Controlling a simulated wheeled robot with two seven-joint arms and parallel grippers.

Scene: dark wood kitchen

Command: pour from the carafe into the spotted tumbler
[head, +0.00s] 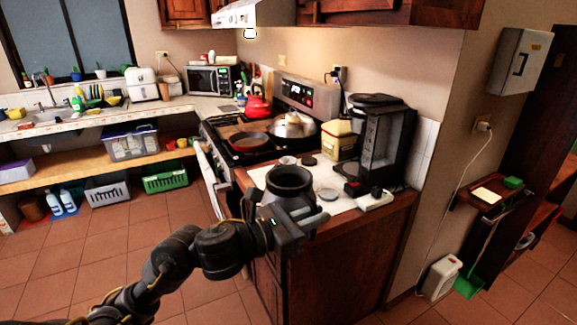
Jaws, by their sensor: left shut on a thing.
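A dark grey carafe (290,182) with a wide round mouth is upright at the near edge of the white-topped counter. My left gripper (300,222) is at its near side and shut on it; the fingers partly hide its lower body. I cannot tell whether its base touches the counter. A small pale cup (287,160) stands just behind the carafe, partly hidden by its rim; it may be the spotted tumbler, but no spots can be made out. My right gripper is out of view.
A pale round dish or lid (327,194) lies right of the carafe. A dark coffee machine (378,145) and a cream canister (341,139) stand behind. Clear counter is scarce.

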